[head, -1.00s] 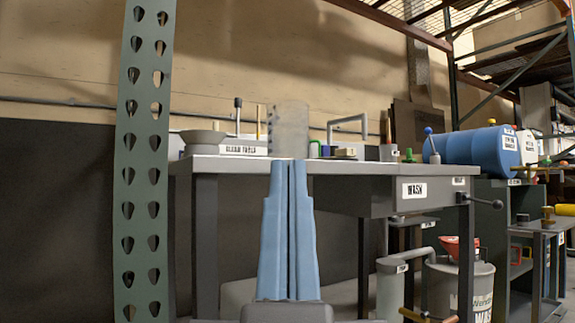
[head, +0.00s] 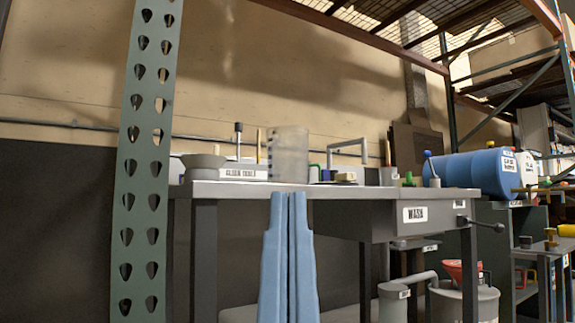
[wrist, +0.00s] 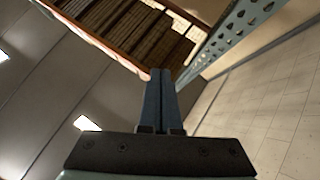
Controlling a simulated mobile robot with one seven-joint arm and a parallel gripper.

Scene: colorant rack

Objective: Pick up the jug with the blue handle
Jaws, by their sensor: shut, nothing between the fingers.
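A translucent, cloudy jug (head: 288,155) with dark marks down its left side stands upright on the grey workbench (head: 235,190). I cannot make out a blue handle on it. My gripper (head: 288,194) has long light-blue fingers pressed together, pointing up, with nothing between them. In the head view the fingertips appear just below the jug, in front of the bench edge; how far apart they are in depth is unclear. In the wrist view my gripper (wrist: 160,72) is also shut, and no jug shows there.
A green perforated rack post (head: 145,170) stands at the left. A grey bowl (head: 203,167) and a labelled white box (head: 240,172) are left of the jug; small items and a grey frame (head: 347,143) are right. A blue drum (head: 470,174) lies farther right.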

